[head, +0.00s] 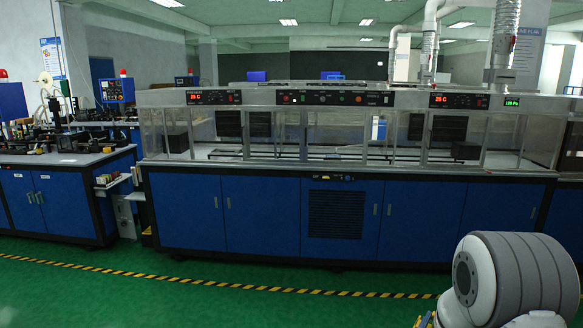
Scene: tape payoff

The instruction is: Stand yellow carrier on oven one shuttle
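A long oven-like machine (340,98) with a steel top, clear windows and blue cabinet doors spans the middle of the head view. Red temperature displays show on its left (208,97) and right (459,101). I cannot tell which section is oven one. Light flat surfaces and rails show behind the windows, but I cannot make out a shuttle for certain. A small yellow piece (425,320) shows at the bottom edge beside my white and grey arm link. It is mostly cut off, and I cannot tell whether it is the yellow carrier. My gripper is out of view.
A blue bench (60,195) with dark equipment on top stands at the left, with small shelves on its right side. A yellow and black floor stripe (220,285) runs in front of the machine. The green floor (200,310) there is clear. Silver ducts (505,45) rise at the right.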

